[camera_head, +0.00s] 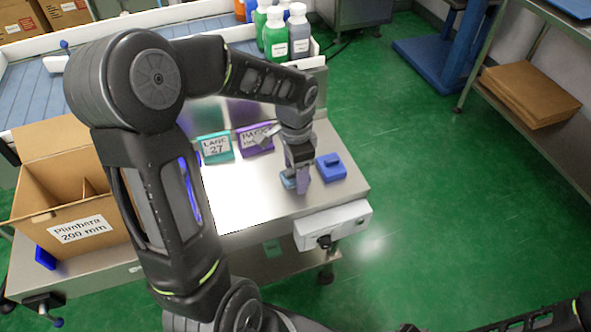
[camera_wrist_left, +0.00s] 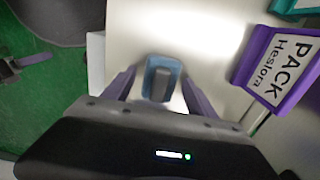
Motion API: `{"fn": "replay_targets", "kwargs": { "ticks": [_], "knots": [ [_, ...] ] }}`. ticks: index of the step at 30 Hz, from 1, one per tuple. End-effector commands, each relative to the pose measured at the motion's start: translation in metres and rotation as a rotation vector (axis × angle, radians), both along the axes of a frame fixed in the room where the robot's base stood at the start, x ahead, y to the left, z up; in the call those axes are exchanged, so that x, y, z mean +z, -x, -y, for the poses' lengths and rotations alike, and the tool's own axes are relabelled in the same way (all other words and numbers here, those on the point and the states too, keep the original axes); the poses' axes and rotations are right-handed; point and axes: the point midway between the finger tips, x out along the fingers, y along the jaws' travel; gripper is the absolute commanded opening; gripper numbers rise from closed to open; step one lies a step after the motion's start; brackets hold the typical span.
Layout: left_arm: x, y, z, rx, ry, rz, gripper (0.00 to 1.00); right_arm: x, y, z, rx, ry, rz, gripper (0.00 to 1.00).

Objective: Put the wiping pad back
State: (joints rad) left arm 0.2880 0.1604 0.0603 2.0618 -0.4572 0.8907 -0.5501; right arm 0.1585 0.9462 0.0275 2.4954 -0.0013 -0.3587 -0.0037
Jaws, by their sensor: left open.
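My left gripper (camera_head: 297,182) points down over the right end of the metal table. It is open, its two purple-grey fingers apart, as the left wrist view (camera_wrist_left: 158,92) shows. A blue-teal pad with a grey middle (camera_wrist_left: 160,78) lies on the table between the fingers in that view, with a gap visible. In the head view the pad (camera_head: 288,180) is partly hidden by the gripper. A blue block with a raised part (camera_head: 331,167) sits just right of the gripper. My right gripper is out of view.
A purple PACK sign (camera_head: 256,139) and a teal LAGE 27 sign (camera_head: 215,147) stand behind the gripper. An open cardboard box (camera_head: 75,190) is at left. Bottles (camera_head: 275,35) stand at the back. A white box (camera_head: 333,225) is on the table's front edge. Bare table lies left of the gripper.

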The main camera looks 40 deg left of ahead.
Motion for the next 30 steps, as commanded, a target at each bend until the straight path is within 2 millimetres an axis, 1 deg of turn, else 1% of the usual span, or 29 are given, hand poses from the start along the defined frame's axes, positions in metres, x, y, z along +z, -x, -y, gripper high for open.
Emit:
{"fn": "replay_targets", "kwargs": {
  "ticks": [4, 8, 11, 14, 21, 24, 27, 30],
  "knots": [
    [0.002, 0.0, 0.0, 0.0, 0.0, 0.0, 0.67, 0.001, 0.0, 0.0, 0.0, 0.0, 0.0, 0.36],
    [0.01, -0.001, 0.0, 0.001, -0.001, 0.003, 0.67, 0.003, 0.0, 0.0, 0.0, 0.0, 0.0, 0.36],
    [0.024, -0.001, 0.0, 0.0, -0.002, 0.005, 0.67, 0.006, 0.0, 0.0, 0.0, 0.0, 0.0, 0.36],
    [0.043, -0.001, 0.0, 0.0, -0.001, 0.006, 0.67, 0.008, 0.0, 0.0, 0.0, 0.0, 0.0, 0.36],
    [0.093, -0.001, 0.0, 0.0, -0.001, 0.006, 0.67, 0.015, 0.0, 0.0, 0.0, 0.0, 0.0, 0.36],
    [0.109, -0.001, 0.0, 0.0, -0.001, 0.003, 0.67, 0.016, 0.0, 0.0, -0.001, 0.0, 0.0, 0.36],
    [0.119, -0.001, 0.0, 0.0, -0.001, 0.003, 0.67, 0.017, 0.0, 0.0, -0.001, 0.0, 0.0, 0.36],
    [0.123, 0.0, 0.0, -0.001, 0.0, 0.001, 0.67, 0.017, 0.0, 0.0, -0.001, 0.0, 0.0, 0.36]
  ]
}}
